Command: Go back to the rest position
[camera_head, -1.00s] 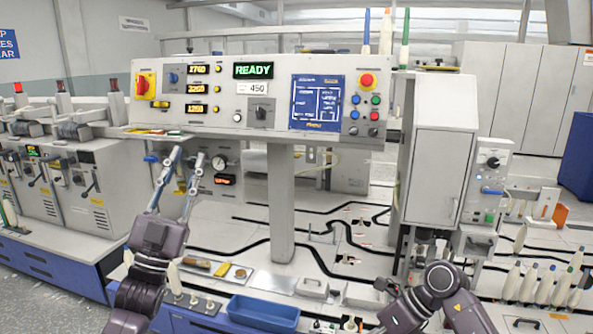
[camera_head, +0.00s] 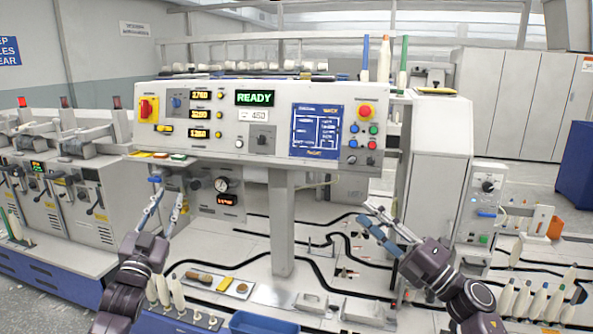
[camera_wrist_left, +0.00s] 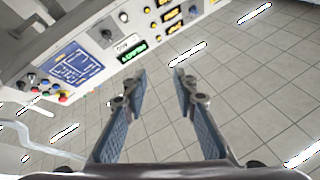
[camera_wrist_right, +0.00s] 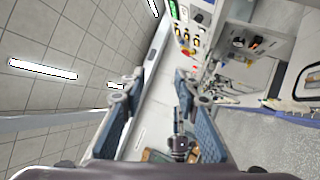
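My left gripper (camera_head: 165,207) is raised at the left of the head view, fingers pointing up below the control panel. Its fingers stand apart with nothing between them; the left wrist view shows the same open gap (camera_wrist_left: 158,85). My right gripper (camera_head: 373,222) is raised right of the panel's post, fingers pointing up and left. Its fingers are apart and empty, and the right wrist view shows the open gap (camera_wrist_right: 157,85). Neither gripper appears to touch anything.
The control panel (camera_head: 222,130) with a READY display stands on a central post (camera_head: 281,225). A blue tray (camera_head: 263,323) lies at the front edge. White bobbins (camera_head: 177,290) stand front left, and several more (camera_head: 538,301) front right. A tall grey cabinet (camera_head: 437,170) is behind my right arm.

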